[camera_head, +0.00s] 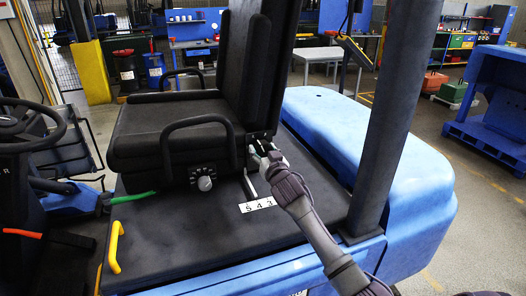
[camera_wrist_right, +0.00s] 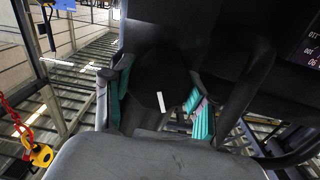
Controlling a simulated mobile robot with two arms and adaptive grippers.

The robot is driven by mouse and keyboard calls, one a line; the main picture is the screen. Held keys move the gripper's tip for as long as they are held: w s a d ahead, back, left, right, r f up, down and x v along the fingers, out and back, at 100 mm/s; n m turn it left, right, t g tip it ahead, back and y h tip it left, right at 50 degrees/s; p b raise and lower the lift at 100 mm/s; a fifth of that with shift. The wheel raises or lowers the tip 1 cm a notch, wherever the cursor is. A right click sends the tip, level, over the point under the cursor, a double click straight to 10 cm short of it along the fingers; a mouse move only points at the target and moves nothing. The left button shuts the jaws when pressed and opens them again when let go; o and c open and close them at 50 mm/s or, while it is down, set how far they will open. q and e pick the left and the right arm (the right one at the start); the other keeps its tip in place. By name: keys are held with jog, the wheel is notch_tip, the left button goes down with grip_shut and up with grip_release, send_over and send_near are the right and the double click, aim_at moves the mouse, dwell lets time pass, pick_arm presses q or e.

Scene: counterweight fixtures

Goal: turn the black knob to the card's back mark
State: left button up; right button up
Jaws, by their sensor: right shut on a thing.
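The black knob (camera_wrist_right: 150,80) sits between the teal-padded fingers of my right gripper (camera_wrist_right: 158,98) in the right wrist view. A short white line on the knob stands nearly upright, leaning slightly. In the head view my right gripper (camera_head: 264,162) is at the rear side of the black seat, shut on the knob, which it mostly hides there. A white card (camera_head: 258,204) with the numbers 5, 4, 3 lies on the dark deck below the gripper. I cannot make out a back mark on it. My left gripper is not in view.
The black seat (camera_head: 170,130) has armrests close to my right gripper. A grey dial knob (camera_head: 204,183) with white marks is on the seat base. A yellow handle (camera_head: 115,246) stands on the deck. A dark post (camera_head: 395,120) rises right of my arm, beside a blue cover (camera_head: 420,170).

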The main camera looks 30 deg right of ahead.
jog(key=m+p, duration=0.1)
jog(key=m, duration=0.3)
jog(key=m+p, duration=0.1)
jog(key=m, duration=0.4)
jog(key=shift+m, duration=0.4)
jog(key=shift+p, duration=0.3)
jog(key=o, duration=1.2)
jog(key=shift+c, duration=0.2)
